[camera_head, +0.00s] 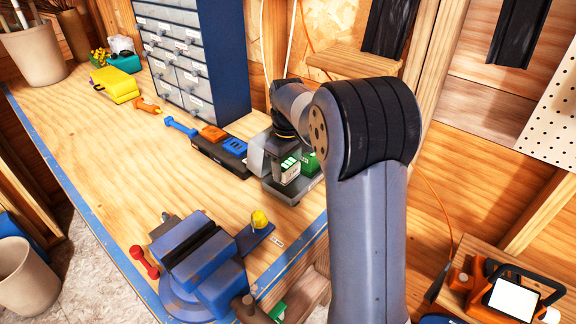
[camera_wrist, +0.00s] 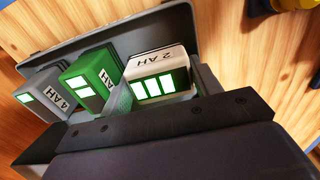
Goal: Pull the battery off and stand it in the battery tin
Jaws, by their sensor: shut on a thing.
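My gripper (camera_head: 287,152) is low over the grey battery tin (camera_head: 287,197) on the bench. In the wrist view its jaws are shut on a white battery (camera_wrist: 158,61) marked 2 AH, with three lit green bars. This battery also shows in the head view (camera_head: 290,171). It is in or just above the tin; I cannot tell if it touches the floor. A green battery (camera_wrist: 90,76) and a grey battery (camera_wrist: 43,96) marked 4 AH stand beside it within the tin (camera_wrist: 125,35). My gripper's dark body hides the tin's near part.
A black block (camera_head: 212,157) with orange and blue pieces lies left of the tin. A blue vise (camera_head: 200,262) is nearer, with a yellow knob (camera_head: 259,219) beside it. A drawer cabinet (camera_head: 185,60) stands behind. The bench's left middle is mostly clear.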

